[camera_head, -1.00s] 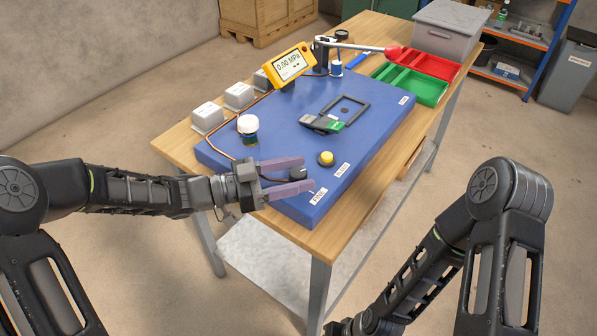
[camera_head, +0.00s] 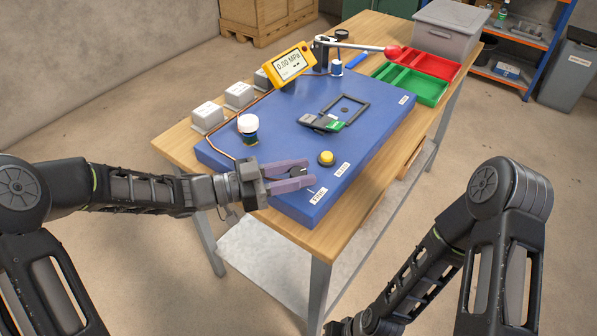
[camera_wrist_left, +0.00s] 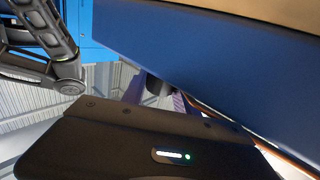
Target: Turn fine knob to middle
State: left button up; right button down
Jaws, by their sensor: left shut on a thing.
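The fine knob (camera_head: 297,171) is a small dark knob at the near-left part of the blue panel (camera_head: 285,115). My left gripper (camera_head: 298,175) comes in from the left with its two purple fingers on either side of the knob, shut on it. The fingers partly cover the knob, and I cannot make out its pointer. In the left wrist view a dark cylindrical piece, apparently the knob (camera_wrist_left: 158,86), shows beside a purple finger. My right arm shows at lower right, its gripper out of view.
A yellow button (camera_head: 326,158) stands right of the fingers, and a white-capped part (camera_head: 248,124) stands behind them. The yellow gauge (camera_head: 293,65) reads 0.00 MPa. A red-knobbed lever (camera_head: 392,52), a green tray (camera_head: 427,88) and a red tray (camera_head: 437,64) are farther back.

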pick_arm(q)
grip_shut()
jog(key=shift+f+n+t+y+b, duration=0.2)
jog(key=shift+n+t+y+b, duration=0.7)
jog(key=shift+n+t+b, duration=0.8)
jog(key=n+t+y+b, duration=0.3)
jog(key=t+y+b, duration=0.1)
jog(key=b, duration=0.1)
jog(key=n+t+y+b, duration=0.3)
jog(key=t+y+b, duration=0.1)
jog(key=b, duration=0.1)
jog(key=shift+s+d+n+y, duration=0.2)
jog(key=shift+n+y, duration=0.1)
jog(key=shift+n, duration=0.1)
jog(key=n+t+y+b, duration=0.1)
jog(key=n+y, duration=0.1)
jog(key=y, duration=0.1)
jog(key=shift+w+r+y+b, duration=0.1)
jog(key=shift+y+b, duration=0.2)
jog(key=shift+b, duration=0.05)
jog(key=n+y, duration=0.3)
jog(key=y, duration=0.1)
jog(key=shift+a+r, duration=0.1)
jog(key=shift+r, duration=0.05)
jog(key=shift+a+n+y+b, duration=0.1)
jog(key=shift+n+y+b, duration=0.2)
jog(key=shift+n+y, duration=0.15)
jog(key=shift+w+r+y, duration=0.1)
jog(key=shift+r+y, duration=0.05)
jog(key=shift+y, duration=0.1)
